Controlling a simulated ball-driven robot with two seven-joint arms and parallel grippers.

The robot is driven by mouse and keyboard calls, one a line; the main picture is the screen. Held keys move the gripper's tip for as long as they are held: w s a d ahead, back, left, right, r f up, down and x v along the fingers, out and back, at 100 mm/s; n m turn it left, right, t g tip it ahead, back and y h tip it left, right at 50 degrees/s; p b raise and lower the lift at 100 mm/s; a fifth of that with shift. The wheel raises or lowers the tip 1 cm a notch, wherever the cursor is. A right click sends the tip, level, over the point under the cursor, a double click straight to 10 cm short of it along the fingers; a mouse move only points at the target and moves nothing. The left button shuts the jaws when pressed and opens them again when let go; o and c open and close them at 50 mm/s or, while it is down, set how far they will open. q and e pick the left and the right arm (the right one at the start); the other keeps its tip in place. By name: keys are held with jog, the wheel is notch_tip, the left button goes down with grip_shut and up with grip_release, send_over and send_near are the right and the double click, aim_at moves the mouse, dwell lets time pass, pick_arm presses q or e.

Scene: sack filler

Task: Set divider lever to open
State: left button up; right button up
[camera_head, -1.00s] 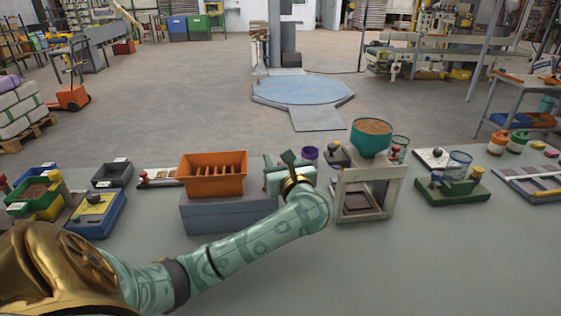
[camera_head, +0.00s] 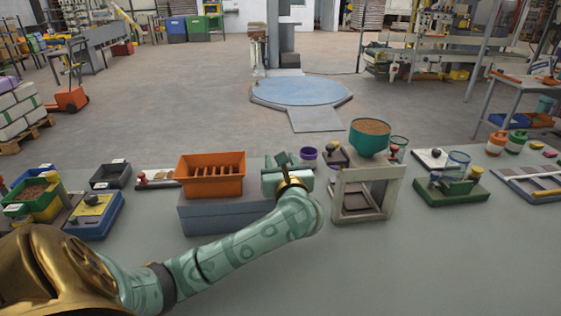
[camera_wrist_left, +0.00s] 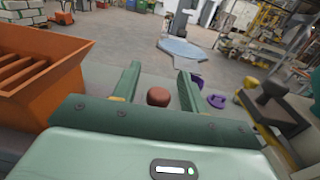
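My left gripper (camera_head: 282,160) is beside the right end of the orange slotted box (camera_head: 210,175). In the left wrist view its two green fingers (camera_wrist_left: 158,72) are apart. A reddish-brown round knob (camera_wrist_left: 158,97) shows in the gap between them; I cannot tell whether it touches either finger, and what carries it is hidden behind the gripper body. It may be the divider lever's knob, but no label shows. In the head view the gripper and wrist hide that spot. My right gripper is in neither view.
The orange box stands on a grey block (camera_head: 210,217) close left of the gripper. A teal hopper (camera_head: 370,142) on a pale frame (camera_head: 388,198) stands close right. The front table is clear around my arm.

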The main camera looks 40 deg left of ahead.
pick_arm(q)
jog(key=p+v, duration=0.5)
jog(key=v, duration=1.1)
jog(key=shift+s, duration=0.15)
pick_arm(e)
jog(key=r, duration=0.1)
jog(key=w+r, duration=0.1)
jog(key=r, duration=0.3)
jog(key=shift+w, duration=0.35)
pick_arm(q)
jog(key=shift+d+r, duration=0.1)
